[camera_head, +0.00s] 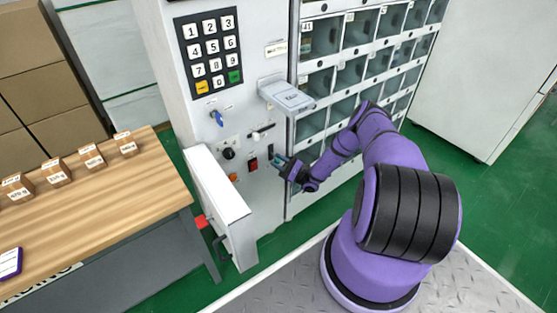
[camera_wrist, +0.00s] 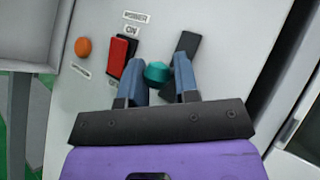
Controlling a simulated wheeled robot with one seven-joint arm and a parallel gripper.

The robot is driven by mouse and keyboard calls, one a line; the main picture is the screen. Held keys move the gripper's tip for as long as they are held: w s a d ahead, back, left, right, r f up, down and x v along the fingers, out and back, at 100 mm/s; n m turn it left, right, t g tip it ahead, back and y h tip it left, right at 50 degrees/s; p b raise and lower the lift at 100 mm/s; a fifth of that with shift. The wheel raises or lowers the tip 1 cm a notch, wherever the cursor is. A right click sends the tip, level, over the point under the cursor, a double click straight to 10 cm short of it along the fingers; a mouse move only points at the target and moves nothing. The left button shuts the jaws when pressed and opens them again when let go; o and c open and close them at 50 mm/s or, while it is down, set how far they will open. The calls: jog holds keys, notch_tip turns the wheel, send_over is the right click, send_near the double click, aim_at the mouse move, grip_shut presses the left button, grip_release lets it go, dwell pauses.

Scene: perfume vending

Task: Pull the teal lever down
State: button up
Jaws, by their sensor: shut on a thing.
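The teal lever (camera_wrist: 156,71) shows in the wrist view as a rounded teal knob between the two fingers of my gripper (camera_wrist: 160,72). The fingers close on it from both sides. A dark plate (camera_wrist: 187,46) lies on the panel just behind the right finger and is partly hidden by it. In the head view my gripper (camera_head: 282,162) is at the lower right of the machine's control panel. The lever is mostly hidden by the gripper there.
A red rocker switch (camera_wrist: 119,55) is close left of the fingers, with an orange button (camera_wrist: 83,47) further left. An open white panel door (camera_head: 222,208) stands out left of my gripper. A white tray (camera_head: 286,95) juts out above. A wooden table (camera_head: 120,185) with small boxes is at left.

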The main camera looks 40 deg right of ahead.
jog(key=shift+w+a+f+n+g+y, duration=0.1)
jog(key=shift+f+n+g+y, duration=0.15)
jog(key=shift+n+g+y, duration=0.5)
jog(key=shift+w+a+f+n+g+y, duration=0.1)
jog(key=shift+f+n+g+y, duration=0.15)
jog(key=shift+n+y, duration=0.75)
jog(key=shift+w+a+f+n+g+y, duration=0.1)
jog(key=shift+f+n+g+y, duration=0.1)
jog(key=shift+n+g+y, duration=0.7)
jog(key=shift+n+t, duration=0.3)
jog(key=shift+n, duration=0.05)
jog(key=o, duration=0.9)
jog(key=shift+c, duration=0.2)
jog(key=shift+d, duration=0.1)
